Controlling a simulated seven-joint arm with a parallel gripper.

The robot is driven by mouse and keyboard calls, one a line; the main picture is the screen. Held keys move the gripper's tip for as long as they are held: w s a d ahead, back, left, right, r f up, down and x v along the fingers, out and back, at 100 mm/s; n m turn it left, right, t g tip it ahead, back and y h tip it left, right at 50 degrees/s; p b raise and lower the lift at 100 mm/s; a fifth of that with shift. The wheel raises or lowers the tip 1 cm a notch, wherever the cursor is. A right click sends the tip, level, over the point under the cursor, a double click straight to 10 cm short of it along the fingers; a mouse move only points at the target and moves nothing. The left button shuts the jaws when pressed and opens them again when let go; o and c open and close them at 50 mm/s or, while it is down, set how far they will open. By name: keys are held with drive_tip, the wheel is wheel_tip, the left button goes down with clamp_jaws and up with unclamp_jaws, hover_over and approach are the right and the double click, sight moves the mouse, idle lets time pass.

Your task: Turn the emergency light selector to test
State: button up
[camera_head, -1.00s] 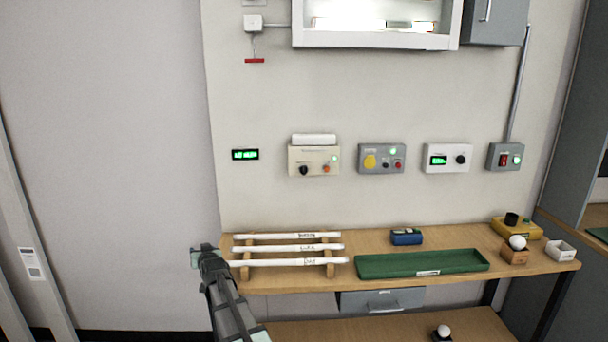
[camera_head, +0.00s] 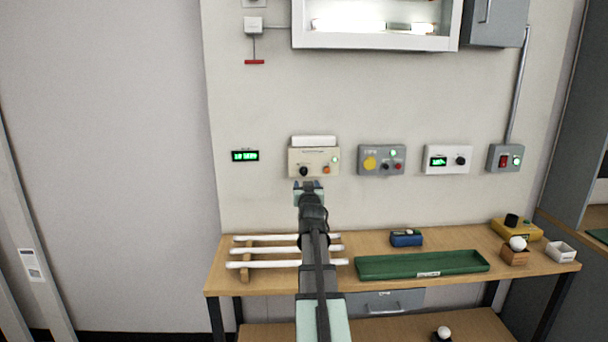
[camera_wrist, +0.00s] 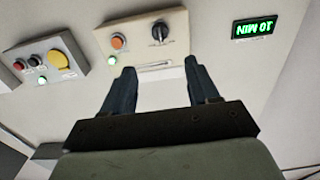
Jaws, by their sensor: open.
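The emergency light box is a beige panel (camera_head: 317,155) on the wall, with a white lamp strip on top. Its black selector knob (camera_head: 304,171) sits at the lower left, beside an orange button (camera_head: 327,170) and a lit green lamp. My gripper (camera_head: 308,187) is just below the box in the head view. In the wrist view, turned upside down, my gripper (camera_wrist: 157,80) is open and empty. The selector knob (camera_wrist: 160,32) shows beyond the fingers, apart from them. The knob's label is too small to read.
A green display (camera_head: 245,156) is left of the box; it reads 10 MIN upside down in the wrist view (camera_wrist: 254,29). A grey box with a yellow button (camera_head: 382,159) is to the right. Below are a bench with white tubes (camera_head: 260,264) and a green tray (camera_head: 422,275).

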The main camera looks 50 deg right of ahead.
sight(305, 172)
drive_tip(key=x, duration=1.3)
drive_tip(key=shift+w+d, duration=0.2)
drive_tip(key=shift+w, duration=0.05)
drive_tip(key=c, duration=1)
drive_tip(key=m, duration=0.4)
drive_tip(key=shift+f, duration=0.1)
drive_tip(key=shift+s+d+m, duration=0.1)
drive_tip(key=shift+m, duration=2)
